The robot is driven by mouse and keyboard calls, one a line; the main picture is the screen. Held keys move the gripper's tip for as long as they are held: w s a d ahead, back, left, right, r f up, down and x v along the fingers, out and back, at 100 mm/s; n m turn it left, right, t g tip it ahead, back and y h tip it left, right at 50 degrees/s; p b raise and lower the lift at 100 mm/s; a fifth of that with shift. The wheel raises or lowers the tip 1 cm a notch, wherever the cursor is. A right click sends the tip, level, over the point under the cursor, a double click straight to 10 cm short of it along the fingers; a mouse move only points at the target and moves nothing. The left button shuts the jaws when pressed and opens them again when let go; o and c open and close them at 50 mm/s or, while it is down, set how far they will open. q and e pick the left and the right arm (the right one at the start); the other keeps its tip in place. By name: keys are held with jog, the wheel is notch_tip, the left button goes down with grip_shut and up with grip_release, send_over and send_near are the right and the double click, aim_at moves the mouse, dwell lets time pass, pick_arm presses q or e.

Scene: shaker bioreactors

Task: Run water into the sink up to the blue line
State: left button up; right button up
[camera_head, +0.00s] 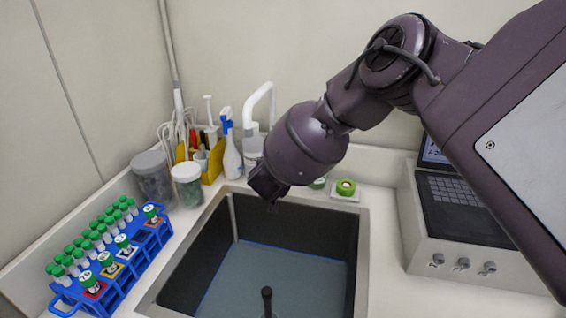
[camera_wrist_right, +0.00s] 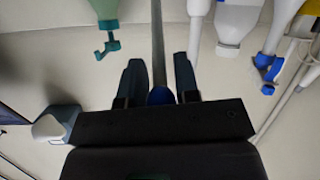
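The sink (camera_head: 362,225) has dark walls and a light rim. Low inside it a thin blue line (camera_head: 215,272) borders a flat grey-blue surface (camera_head: 275,275); I cannot tell whether this is water or the bare floor. A black upright post (camera_head: 267,302) stands in it. The white faucet (camera_head: 262,92) rises behind the sink, partly hidden by my right arm; no stream shows. My right gripper (camera_head: 268,193) is over the sink's back left part. In the wrist view its fingers (camera_wrist_right: 160,82) are apart, with a blue rounded thing (camera_wrist_right: 160,96) between or behind them. My left gripper is out of view.
A blue rack (camera_head: 125,275) of green-capped tubes stands left of the sink. Jars (camera_head: 187,187), a spray bottle (camera_head: 231,155) and a yellow holder (camera_head: 212,165) stand behind it. Green tape (camera_head: 345,187) lies behind the sink.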

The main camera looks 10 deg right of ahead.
jog(key=shift+o, duration=0.6)
jog(key=shift+r, duration=0.1)
jog(key=v, duration=1)
jog(key=shift+s, duration=0.3)
jog(key=shift+a+r, duration=0.1)
